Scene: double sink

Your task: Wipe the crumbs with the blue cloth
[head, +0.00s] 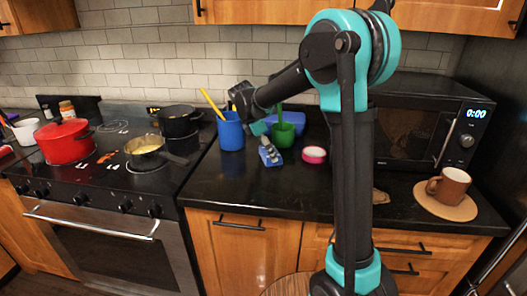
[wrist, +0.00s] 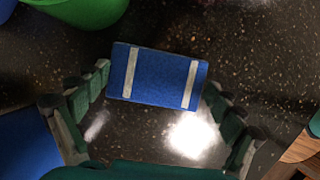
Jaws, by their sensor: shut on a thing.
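My gripper (wrist: 157,80) is shut on the blue cloth (wrist: 158,76), a small blue block-like piece with two pale stripes. Its fingers press on the cloth's two short ends. In the head view the gripper (head: 267,147) points down at the counter, between the blue cup and the pink roll, with the cloth (head: 271,160) low between its fingers. I cannot tell whether the cloth touches the counter. A tan patch (head: 380,196) lies near the counter's front, partly behind my arm; it may be crumbs. Tiny pale specks on the dark counter are hard to tell from its pattern.
A blue cup (head: 230,132) stands left of the gripper, and a green cup (head: 283,134) stands behind it. A pink roll (head: 314,154) lies to the right. A brown mug (head: 450,187) sits on a round mat, before the microwave (head: 420,130). The stove with pots is left.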

